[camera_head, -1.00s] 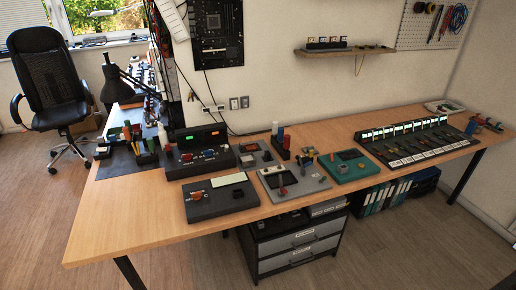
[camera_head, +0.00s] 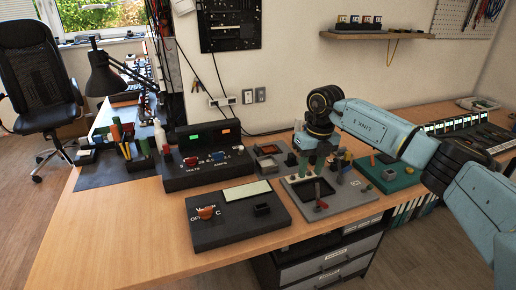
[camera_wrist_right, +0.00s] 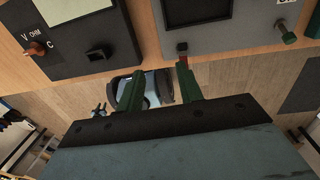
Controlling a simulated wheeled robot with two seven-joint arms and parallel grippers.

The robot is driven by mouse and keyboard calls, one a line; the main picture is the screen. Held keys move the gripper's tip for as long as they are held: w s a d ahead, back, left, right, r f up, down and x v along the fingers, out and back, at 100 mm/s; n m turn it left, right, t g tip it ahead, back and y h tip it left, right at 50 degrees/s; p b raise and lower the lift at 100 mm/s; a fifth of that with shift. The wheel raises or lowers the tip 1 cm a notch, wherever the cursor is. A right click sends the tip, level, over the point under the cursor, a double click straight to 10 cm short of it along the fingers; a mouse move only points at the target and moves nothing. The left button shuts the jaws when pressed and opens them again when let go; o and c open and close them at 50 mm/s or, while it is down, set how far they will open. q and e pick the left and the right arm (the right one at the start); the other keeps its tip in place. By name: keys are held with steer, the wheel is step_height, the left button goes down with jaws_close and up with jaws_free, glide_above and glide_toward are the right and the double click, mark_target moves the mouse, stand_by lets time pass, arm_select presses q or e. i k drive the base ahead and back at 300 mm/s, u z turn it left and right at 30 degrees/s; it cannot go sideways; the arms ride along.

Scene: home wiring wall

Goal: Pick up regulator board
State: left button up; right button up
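No label reading "regulator" is legible, so I cannot tell which board it is. A grey board (camera_head: 345,200) with a dark square recess and small coloured parts lies mid-table in the head view. It also shows at the top of the wrist view (camera_wrist_right: 232,42). A teal board (camera_head: 408,181) with a small screen lies to its right. My left gripper is not in view.
A black meter board (camera_head: 240,231) with an orange knob lies left of the grey board. A black power unit (camera_head: 195,172) stands behind it. The table's front-left wood (camera_head: 110,240) is clear.

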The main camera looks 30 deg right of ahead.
mark_target(273, 149)
steer(key=i, duration=1.2)
